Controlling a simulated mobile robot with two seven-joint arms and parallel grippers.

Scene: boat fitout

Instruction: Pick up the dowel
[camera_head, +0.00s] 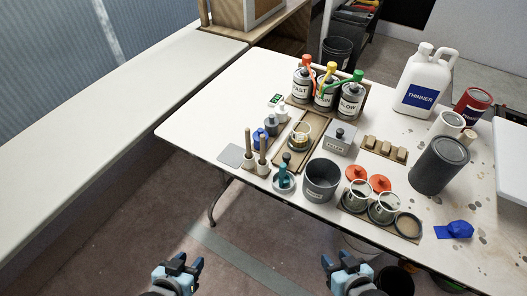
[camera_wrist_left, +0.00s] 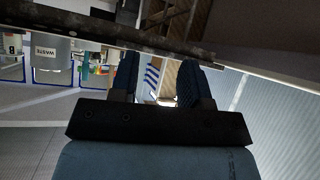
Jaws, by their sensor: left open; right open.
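Two upright wooden sticks stand in small white holders at the left part of the table: one stick (camera_head: 248,140) and another stick (camera_head: 263,147) just right of it. They are dowel-like, but I cannot tell which is the dowel. My left gripper (camera_head: 178,265) is open and empty, in front of and below the table's near edge, well away from the sticks. Its two dark fingers (camera_wrist_left: 158,82) also show apart in the left wrist view, with nothing between them. My right gripper (camera_head: 345,264) is open and empty, near the table's front edge, apart from everything.
Near the sticks are a teal-handled tool (camera_head: 283,176), a dark grey pot (camera_head: 321,180) and a wooden tray (camera_head: 279,161). Labelled cans (camera_head: 302,85) and a white thinner jug (camera_head: 425,83) stand behind. A long white bench (camera_head: 110,110) runs along the left. Floor between is clear.

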